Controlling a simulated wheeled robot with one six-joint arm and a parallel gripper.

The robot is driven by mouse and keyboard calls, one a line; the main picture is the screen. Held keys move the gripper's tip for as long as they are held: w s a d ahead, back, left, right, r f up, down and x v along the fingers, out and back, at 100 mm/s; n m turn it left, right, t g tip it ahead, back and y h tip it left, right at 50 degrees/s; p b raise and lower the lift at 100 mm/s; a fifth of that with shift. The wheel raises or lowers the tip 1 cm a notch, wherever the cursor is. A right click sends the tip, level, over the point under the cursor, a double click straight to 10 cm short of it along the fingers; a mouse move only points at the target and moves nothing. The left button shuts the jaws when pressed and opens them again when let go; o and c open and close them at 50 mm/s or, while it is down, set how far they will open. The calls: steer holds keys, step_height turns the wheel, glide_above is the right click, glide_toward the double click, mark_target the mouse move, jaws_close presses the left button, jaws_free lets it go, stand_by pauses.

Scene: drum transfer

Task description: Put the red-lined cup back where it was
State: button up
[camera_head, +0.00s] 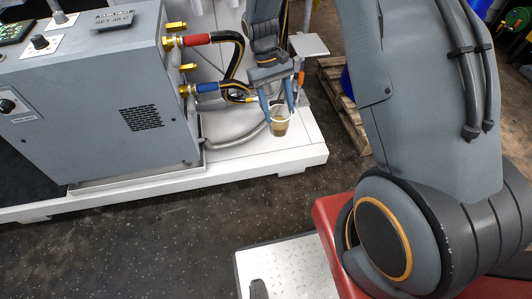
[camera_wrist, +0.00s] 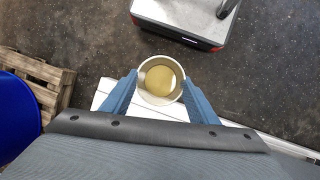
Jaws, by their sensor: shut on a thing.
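A translucent cup (camera_head: 279,127) with yellow-brown contents is held upright between the blue fingers of my gripper (camera_head: 278,103). In the wrist view the cup (camera_wrist: 161,63) is seen from above, with a pale rim and the contents at the bottom. The fingers of my gripper (camera_wrist: 159,92) press on its two sides. I cannot make out a red line on it. The cup is over the white platform (camera_head: 240,170) in the head view; its height above it is hard to tell.
A grey machine cabinet (camera_head: 85,110) with a red-sleeved hose (camera_head: 197,39) and a blue-sleeved hose (camera_head: 207,87) stands left of my gripper. A small grey plate (camera_head: 308,45) is just right of it. A wooden pallet (camera_head: 345,105) and a blue drum (camera_wrist: 14,115) are nearby.

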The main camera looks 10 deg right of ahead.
steer(key=w+a+f+m+t+y+b, duration=0.1)
steer(key=w+a+f+m+y+b, duration=0.2)
steer(key=f+m+b, duration=0.4)
steer(key=w+a+f+m+t+y+b, duration=0.1)
steer(key=w+f+m+y+b, duration=0.25)
steer(key=f+m, duration=0.4)
steer(key=w+d+f+m+t+h+b, duration=0.1)
steer(key=w+d+f+m+t+b, duration=0.3)
steer(key=m+b, duration=0.45)
steer(key=w+d+f+m+t+h+b, duration=0.1)
steer(key=w+d+f+m+t+b, duration=0.3)
steer(key=m, duration=0.7)
step_height(320, 180, down, 11)
steer(key=a+g+b, duration=0.1)
steer(key=g+b, duration=0.1)
steer(key=b, duration=0.6)
steer(key=shift+w+a, duration=0.2)
steer(key=shift+w, duration=0.25)
steer(key=shift+f+b, duration=0.55)
steer(key=shift+b, duration=0.15)
steer(key=o, duration=1.4)
steer(key=shift+r, duration=0.2)
